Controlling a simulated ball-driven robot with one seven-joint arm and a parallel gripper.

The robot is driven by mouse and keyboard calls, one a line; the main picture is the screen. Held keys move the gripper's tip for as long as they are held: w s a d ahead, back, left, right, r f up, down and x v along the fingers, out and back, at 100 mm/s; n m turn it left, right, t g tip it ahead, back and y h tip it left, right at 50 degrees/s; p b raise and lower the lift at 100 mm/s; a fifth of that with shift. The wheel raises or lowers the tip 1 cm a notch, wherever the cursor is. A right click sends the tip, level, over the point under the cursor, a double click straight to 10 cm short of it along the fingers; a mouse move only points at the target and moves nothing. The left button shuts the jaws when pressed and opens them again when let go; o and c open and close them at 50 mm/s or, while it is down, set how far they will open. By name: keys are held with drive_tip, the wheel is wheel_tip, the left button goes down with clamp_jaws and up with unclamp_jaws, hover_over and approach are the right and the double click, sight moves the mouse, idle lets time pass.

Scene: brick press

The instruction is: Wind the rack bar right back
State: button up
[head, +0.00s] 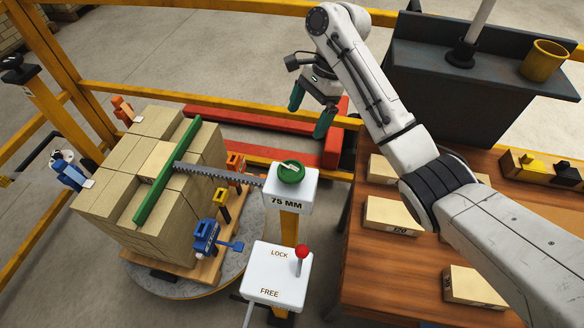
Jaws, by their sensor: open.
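The rack bar (220,173) is a dark toothed bar. It runs from a white box marked 75 MM (290,200) to a long green bar (168,170) lying across the top of the brick stack (120,165). A green round knob (291,173) sits on top of that box. Below it, a second white box (277,278) is marked LOCK and FREE, with a red-knobbed lever (302,252) standing at its right side, its knob level with LOCK. My gripper (309,118) is open and empty, with teal fingers, above and beyond the green knob, touching nothing visible.
Blue (207,236) and orange (236,163) clamps stand around the stack on a round turntable (180,288). Yellow rails and a red beam (265,130) lie behind. A wooden table (370,270) with loose bricks and a yellow cup (544,60) are at the right.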

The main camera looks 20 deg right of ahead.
drive_tip(key=b, duration=0.7)
approach(292, 169)
drive_tip(key=b+x, duration=0.3)
drive_tip(key=x, duration=0.6)
drive_tip(key=shift+f+b, duration=0.15)
drive_tip(key=shift+b, duration=0.25)
drive_tip(key=c, duration=0.9)
drive_tip(key=shift+o, duration=0.2)
drive_tip(key=shift+n+p, duration=0.3)
drive_tip(key=shift+p, duration=0.25)
